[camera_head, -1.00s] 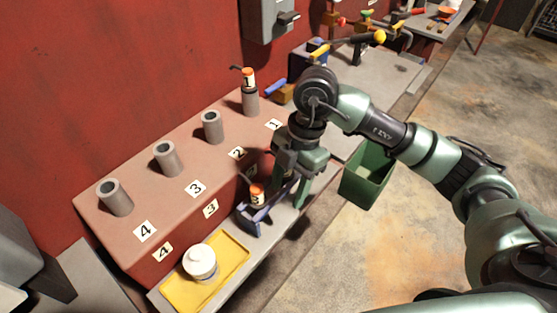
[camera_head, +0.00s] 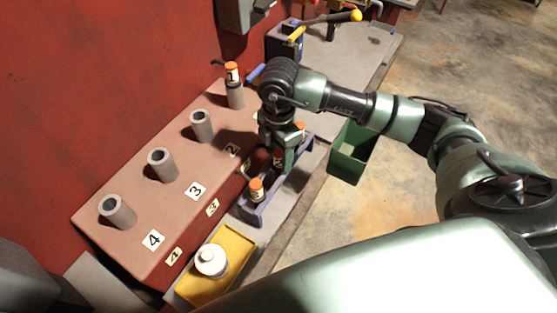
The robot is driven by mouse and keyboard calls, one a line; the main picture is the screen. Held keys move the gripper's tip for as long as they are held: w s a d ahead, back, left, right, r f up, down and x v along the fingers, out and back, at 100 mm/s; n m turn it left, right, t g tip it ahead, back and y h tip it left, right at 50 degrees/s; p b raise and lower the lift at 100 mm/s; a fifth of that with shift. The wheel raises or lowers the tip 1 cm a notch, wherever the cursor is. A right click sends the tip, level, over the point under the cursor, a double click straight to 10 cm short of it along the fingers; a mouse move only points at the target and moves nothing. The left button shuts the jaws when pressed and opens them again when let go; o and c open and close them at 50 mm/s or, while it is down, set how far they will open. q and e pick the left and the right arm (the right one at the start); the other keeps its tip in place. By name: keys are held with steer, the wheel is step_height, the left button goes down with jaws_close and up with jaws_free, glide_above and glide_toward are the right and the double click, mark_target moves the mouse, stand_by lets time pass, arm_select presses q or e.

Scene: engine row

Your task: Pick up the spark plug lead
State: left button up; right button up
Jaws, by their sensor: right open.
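Several spark plug leads with orange caps are in view. One lead (camera_head: 257,190) stands at the near end of a blue rack (camera_head: 252,216) on the grey bench. Another orange cap (camera_head: 301,128) shows at the rack's far end, partly behind my right gripper. My right gripper (camera_head: 279,165) points down over the middle of the rack, around or just beside a dark lead there; its contact is hidden. It is open. One more lead (camera_head: 232,78) stands in the farthest grey tube on the red engine block. My left gripper is out of view.
Three empty grey tubes (camera_head: 162,165) stand on the red block (camera_head: 130,225), with number labels. A green bin (camera_head: 352,152) hangs at the bench's right edge.

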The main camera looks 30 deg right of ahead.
steer(key=shift+f, duration=0.35)
jaws_close()
steer(key=shift+r, duration=0.1)
